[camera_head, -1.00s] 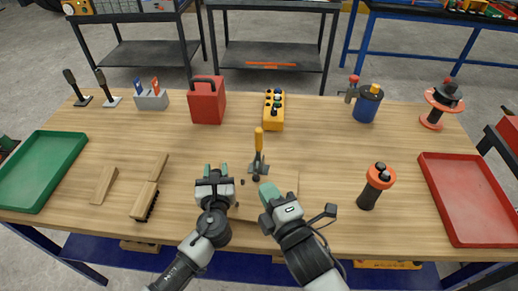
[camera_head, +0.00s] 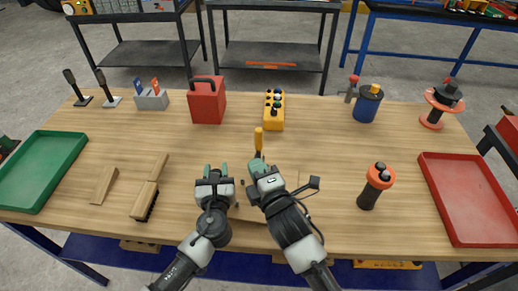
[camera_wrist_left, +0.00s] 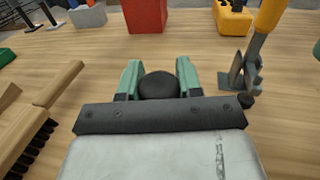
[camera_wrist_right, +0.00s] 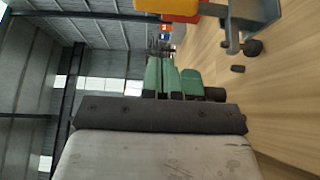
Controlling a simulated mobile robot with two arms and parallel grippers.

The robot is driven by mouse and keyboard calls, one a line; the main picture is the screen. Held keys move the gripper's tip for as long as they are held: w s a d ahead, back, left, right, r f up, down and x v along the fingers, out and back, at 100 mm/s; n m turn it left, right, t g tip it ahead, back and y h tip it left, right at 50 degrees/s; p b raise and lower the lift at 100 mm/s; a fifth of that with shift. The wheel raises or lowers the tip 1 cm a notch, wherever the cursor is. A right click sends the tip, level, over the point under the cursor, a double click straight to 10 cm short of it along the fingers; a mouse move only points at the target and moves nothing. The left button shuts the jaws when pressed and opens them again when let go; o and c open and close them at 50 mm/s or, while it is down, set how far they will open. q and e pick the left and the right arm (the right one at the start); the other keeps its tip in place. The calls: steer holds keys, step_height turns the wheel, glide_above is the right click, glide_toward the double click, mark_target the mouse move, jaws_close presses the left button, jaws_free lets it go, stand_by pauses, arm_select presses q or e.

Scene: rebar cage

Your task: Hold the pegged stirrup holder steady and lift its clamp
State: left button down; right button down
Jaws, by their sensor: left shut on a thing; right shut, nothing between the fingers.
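The clamp has a yellow-orange handle (camera_head: 258,139) standing upright; its metal body (camera_wrist_left: 248,72) shows to the right in the left wrist view. My left gripper (camera_head: 215,172) is shut on a dark round knob (camera_wrist_left: 158,86), apart from the clamp, to its left. My right gripper (camera_head: 257,165) is shut and empty, just in front of the clamp and hiding its base in the head view. In the right wrist view the closed green fingers (camera_wrist_right: 165,76) lie beside the clamp metal (camera_wrist_right: 232,38). I cannot tell whether they touch. The stirrup holder is mostly hidden under my arms.
A wooden brush (camera_head: 145,201) and wood blocks lie left of my left arm. A green tray (camera_head: 77,160) and a red tray (camera_head: 426,175) sit at the ends. The table behind the clamp is partly clear.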

steer(key=w, duration=0.5)
steer(key=shift+w+d, duration=0.1)
steer(key=shift+d, duration=0.2)
steer(key=shift+w+d, duration=0.2)
steer(key=shift+w, duration=0.2)
steer(key=shift+r, duration=0.1)
